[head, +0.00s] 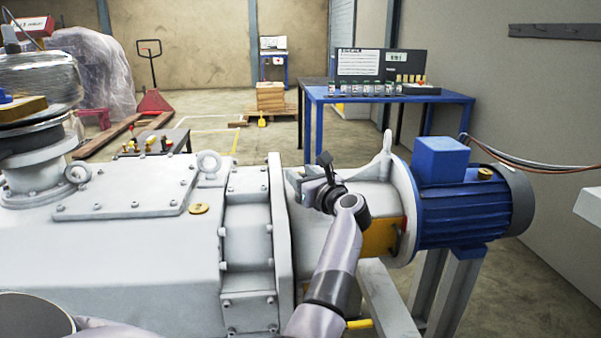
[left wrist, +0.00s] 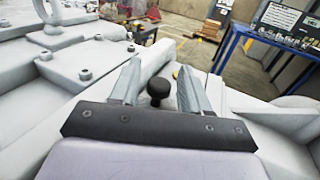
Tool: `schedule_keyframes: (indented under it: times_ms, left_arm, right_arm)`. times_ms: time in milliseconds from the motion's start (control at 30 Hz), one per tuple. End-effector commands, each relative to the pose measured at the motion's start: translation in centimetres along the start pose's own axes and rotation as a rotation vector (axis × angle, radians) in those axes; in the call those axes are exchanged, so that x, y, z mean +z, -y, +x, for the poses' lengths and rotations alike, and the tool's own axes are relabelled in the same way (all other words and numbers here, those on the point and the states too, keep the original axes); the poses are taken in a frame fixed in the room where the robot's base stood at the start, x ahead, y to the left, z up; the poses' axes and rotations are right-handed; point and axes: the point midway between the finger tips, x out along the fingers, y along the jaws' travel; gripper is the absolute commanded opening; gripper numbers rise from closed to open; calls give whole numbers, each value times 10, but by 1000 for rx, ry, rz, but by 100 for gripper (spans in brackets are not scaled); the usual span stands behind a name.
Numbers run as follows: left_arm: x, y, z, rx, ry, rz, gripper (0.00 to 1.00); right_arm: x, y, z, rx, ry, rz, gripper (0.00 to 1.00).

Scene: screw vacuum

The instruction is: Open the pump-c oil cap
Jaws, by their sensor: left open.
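Pump-c appears to be the large pale grey pump (head: 120,240) with a blue motor (head: 465,200) at its right end. My left gripper (head: 306,183) is over the pump's right part, near the coupling to the motor. In the left wrist view, its two fingers (left wrist: 158,72) are apart. In the head view, the gripper hides the knob. My right gripper is not in view.
A lifting eye (head: 209,163) and a brass plug (head: 199,209) are on the pump top left of the gripper. An upright grey lug (head: 386,150) stands to its right. A blue table (head: 400,98) is behind.

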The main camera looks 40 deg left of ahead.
Motion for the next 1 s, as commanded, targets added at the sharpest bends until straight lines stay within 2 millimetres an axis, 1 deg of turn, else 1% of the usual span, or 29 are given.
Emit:
schedule_keyframes:
  times_ms: [200,233,267,300,333,367,733,1000]
  left_arm:
    - [0,0,0,0,0,0,46]
    - [0,0,0,0,0,1,40]
    - [0,0,0,0,0,0,30]
    - [0,0,0,0,0,1,17]
    - [0,0,0,0,0,1,7]
    - [0,0,0,0,0,0,0]
    - [1,1,0,0,17,39,0]
    - [6,7,-3,1,80,191,0]
  right_arm:
    - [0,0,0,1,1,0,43]
    - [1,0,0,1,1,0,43]
    - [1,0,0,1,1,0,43]
    - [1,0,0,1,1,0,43]
    - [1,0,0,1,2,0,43]
    - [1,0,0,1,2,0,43]
    - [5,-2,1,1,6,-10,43]
    - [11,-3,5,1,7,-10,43]
